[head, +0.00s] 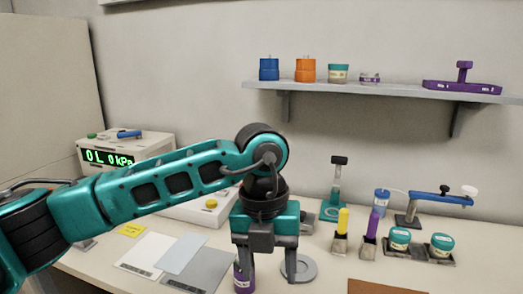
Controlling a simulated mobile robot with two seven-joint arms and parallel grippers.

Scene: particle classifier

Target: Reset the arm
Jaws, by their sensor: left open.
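My left arm (170,180) is teal and black and reaches in from the left across the bench. Its gripper (267,272) points down over the front middle of the bench, with its two dark fingers apart. A purple object (243,279) stands at the left finger and is partly hidden by it. I cannot tell whether they touch. A grey ring-shaped disc (302,268) lies beside the right finger. My right gripper is not in view.
A white device with a green display (108,157) stands at the back left. Flat sheets (145,252) lie left of the gripper. Yellow (342,224) and purple tools, teal-lidded jars (441,245) and a blue-armed stand (425,197) occupy the right. A shelf (380,89) with containers hangs above.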

